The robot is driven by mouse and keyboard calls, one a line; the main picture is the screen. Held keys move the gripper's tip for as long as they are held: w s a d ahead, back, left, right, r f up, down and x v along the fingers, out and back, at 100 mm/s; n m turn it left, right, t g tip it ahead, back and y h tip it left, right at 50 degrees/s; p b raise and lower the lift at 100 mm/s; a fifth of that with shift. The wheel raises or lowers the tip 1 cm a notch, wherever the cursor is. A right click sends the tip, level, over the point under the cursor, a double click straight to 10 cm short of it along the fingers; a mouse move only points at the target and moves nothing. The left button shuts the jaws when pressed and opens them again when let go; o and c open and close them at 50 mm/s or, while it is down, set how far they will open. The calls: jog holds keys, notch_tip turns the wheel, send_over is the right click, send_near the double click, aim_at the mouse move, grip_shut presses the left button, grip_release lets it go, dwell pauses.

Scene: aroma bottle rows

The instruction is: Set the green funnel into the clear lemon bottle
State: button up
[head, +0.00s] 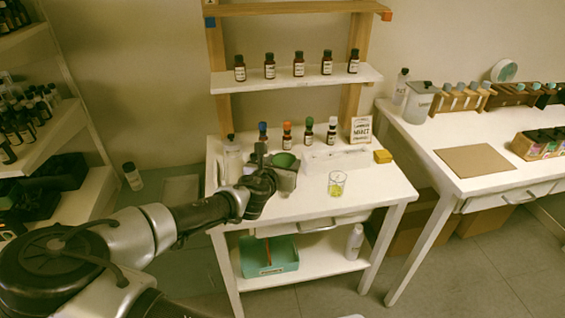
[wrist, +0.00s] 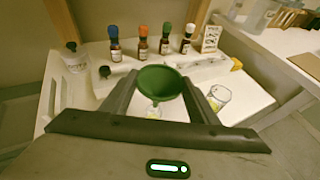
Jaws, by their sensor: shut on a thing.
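My gripper (wrist: 159,88) is shut on the green funnel (wrist: 160,78), which sits between its two fingers, wide mouth up. In the head view the funnel (head: 285,159) is above the white table, at the end of my arm. In the head view my gripper hides that spot.
A pale black-capped bottle (wrist: 74,60) stands at left. The table's front right is clear.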

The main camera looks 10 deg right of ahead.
jog(key=shift+f+b, duration=0.8)
jog(key=shift+f, duration=0.5)
jog(key=o, duration=1.1)
jog(key=p+v, duration=0.2)
jog(key=v, duration=1.5)
jog(key=shift+r+p, duration=0.25)
jog(key=shift+p, duration=0.15)
jog(key=shift+s, duration=0.1)
